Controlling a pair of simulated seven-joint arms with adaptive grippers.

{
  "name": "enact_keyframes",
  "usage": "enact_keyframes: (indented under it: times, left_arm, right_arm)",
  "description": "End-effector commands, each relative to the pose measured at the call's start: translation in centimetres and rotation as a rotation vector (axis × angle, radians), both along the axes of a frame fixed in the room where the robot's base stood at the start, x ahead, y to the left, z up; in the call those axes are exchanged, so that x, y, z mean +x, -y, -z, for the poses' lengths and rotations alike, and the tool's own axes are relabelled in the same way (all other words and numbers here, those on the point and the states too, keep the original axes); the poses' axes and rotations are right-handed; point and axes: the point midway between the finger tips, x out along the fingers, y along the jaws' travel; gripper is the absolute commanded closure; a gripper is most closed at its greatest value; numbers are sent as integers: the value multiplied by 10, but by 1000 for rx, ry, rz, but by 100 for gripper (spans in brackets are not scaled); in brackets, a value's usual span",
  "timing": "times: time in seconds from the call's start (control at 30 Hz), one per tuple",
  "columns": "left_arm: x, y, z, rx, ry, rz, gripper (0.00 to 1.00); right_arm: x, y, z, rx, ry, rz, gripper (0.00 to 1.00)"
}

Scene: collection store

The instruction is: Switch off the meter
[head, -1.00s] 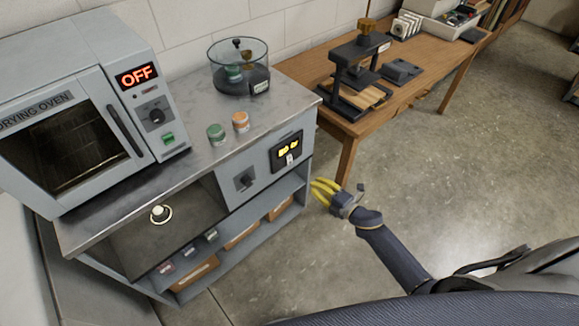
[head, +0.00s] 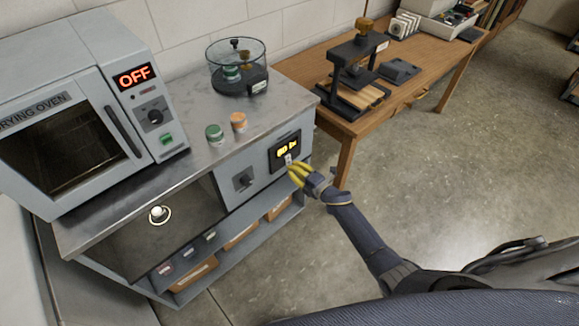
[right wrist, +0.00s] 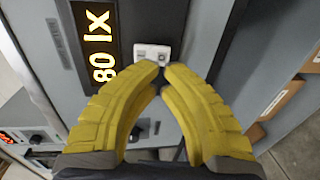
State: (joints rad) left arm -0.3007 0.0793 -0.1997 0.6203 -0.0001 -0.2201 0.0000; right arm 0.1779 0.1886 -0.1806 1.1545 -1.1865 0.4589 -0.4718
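The meter (head: 285,150) is a dark panel with a lit yellow display on the front of the grey cabinet. In the right wrist view the meter's display (right wrist: 97,45) is lit and reads "80 lx", turned sideways. A small white switch plate (right wrist: 152,53) sits beside the display. My right gripper (head: 291,170) has yellow fingers and is just in front of the meter's lower edge. In the right wrist view its fingertips (right wrist: 164,69) are almost together at the switch plate, with nothing seen between them. Whether they touch the plate is unclear. My left gripper is not in view.
A drying oven (head: 70,125) showing OFF stands on the cabinet top (head: 190,165). Two small jars, green (head: 214,134) and orange (head: 238,122), and a glass desiccator (head: 238,70) stand there too. A wooden table (head: 420,70) with a press is behind right.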

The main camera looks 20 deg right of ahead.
Motion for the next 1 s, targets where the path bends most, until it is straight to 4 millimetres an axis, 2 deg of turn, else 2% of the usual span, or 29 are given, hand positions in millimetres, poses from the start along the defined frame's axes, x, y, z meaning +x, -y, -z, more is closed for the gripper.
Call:
enact_keyframes:
  times: [0.1,0.3,0.73,1.0]
  left_arm:
    - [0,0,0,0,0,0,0]
    - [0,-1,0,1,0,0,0]
    - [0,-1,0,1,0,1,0]
    - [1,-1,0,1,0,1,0]
  right_arm:
    - [10,-5,1,0,0,1,100]
    - [18,-8,3,0,0,1,100]
    - [19,-10,3,0,-1,0,100]
    - [29,-14,8,-1,0,0,100]
